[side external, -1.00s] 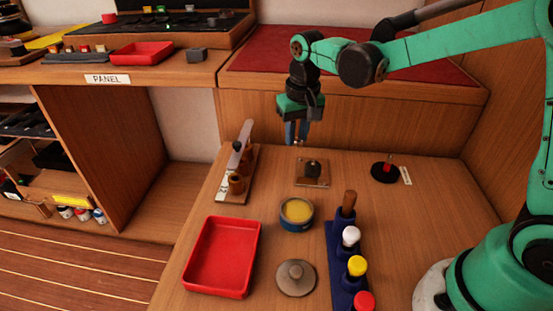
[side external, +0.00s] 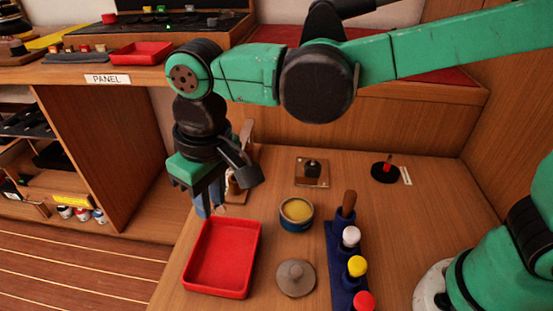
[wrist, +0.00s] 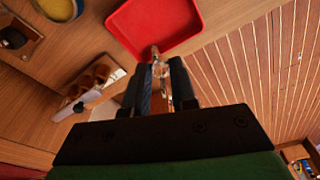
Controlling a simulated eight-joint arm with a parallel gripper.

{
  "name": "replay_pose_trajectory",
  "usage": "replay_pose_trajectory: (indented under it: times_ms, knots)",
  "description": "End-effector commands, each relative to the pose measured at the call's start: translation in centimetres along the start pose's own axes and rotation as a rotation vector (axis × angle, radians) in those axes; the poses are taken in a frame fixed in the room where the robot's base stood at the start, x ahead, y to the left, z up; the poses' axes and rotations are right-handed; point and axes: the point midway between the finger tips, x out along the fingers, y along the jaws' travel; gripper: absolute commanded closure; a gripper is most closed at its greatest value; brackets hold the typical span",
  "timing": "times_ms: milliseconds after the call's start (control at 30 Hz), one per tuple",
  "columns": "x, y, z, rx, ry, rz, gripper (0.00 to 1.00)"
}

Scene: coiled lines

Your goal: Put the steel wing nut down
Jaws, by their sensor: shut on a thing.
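My gripper (side external: 208,207) is shut on the small steel wing nut (wrist: 156,56), which shows between the two fingertips (wrist: 160,68) in the wrist view. In the side view the nut is too small to tell apart from the fingers. The fingers point down near the far-left corner of the red tray (side external: 222,258). The tray (wrist: 152,22) is empty. In the wrist view the nut overlaps the tray's near edge; I cannot tell its exact height above it.
A wooden stand (side external: 243,180) with cups is partly hidden behind my gripper. A tin with yellow contents (side external: 296,212), a grey lid (side external: 295,278) and a blue rack (side external: 342,268) with coloured knobs stand right of the tray. The bench's left edge drops to a planked floor (side external: 70,265).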

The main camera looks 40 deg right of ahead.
Motion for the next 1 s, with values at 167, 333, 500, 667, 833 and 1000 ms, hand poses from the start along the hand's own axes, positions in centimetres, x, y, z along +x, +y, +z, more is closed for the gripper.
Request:
replay_pose_trajectory:
  times_ms: [167, 333, 500, 667, 833, 1000]
  knots:
    - [4.5, 0.0, 0.5, 0.001, 0.0, 0.0, 1.0]
    - [7.7, 0.0, 0.9, 0.001, 0.0, 0.0, 1.0]
    - [9.0, 0.0, 1.1, 0.001, 0.0, 0.0, 1.0]
    - [11.2, 0.0, 1.3, 0.001, 0.0, 0.0, 1.0]
    - [12.3, 0.1, 1.5, 0.001, 0.0, 0.0, 1.0]
    - [12.2, 0.1, 1.5, 0.001, 0.0, 0.0, 1.0]
